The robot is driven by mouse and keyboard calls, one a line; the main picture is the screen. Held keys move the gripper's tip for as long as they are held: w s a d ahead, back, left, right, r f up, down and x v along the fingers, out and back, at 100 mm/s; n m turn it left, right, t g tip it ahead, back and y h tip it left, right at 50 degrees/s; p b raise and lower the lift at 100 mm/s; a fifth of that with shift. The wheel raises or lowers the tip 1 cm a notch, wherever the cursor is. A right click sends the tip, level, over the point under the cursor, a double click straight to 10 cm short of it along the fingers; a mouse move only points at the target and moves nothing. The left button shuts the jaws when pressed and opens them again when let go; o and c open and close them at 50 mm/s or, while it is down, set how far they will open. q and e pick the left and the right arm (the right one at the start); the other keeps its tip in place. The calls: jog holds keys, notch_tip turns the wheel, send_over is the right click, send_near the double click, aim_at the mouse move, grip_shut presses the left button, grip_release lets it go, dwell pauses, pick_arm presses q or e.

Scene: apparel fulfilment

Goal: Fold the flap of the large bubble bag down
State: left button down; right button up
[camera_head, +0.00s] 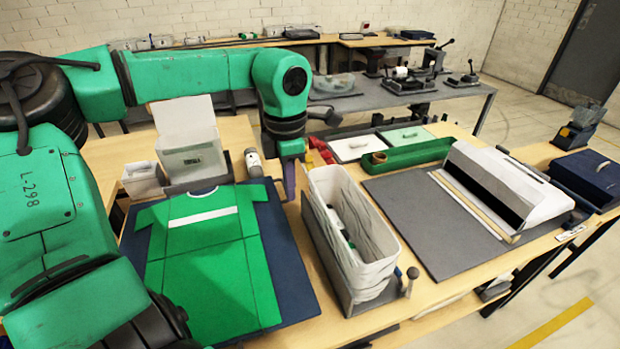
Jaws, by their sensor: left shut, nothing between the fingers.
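A tall whitish bag (377,247), which looks like the large bubble bag, stands upright in a grey holder (330,262) near the middle of the table. Its top is open, and some small dark and green items show inside. I cannot clearly tell its flap from its rim. My left gripper (290,190) points down just beyond the bag's far left corner. It is shut and holds nothing. I cannot tell whether it touches the bag. My right gripper is not in view.
A green shirt (205,260) lies on a dark blue board (292,270) left of the bag. Clear bins (192,160) stand behind it. Right of the bag are a grey mat (420,215), a white-and-black machine (505,190) and a green tray (415,155).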

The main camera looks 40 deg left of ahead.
pick_arm(q)
jog(key=w+d+p, duration=0.6)
jog(key=w+d, duration=0.3)
jog(key=w, duration=0.4)
jog(key=shift+w+d, duration=0.2)
jog(key=shift+w, duration=0.1)
jog(key=shift+f, duration=0.1)
notch_tip(320, 180, down, 5)
jog(key=b, duration=0.4)
jog(key=shift+r, duration=0.3)
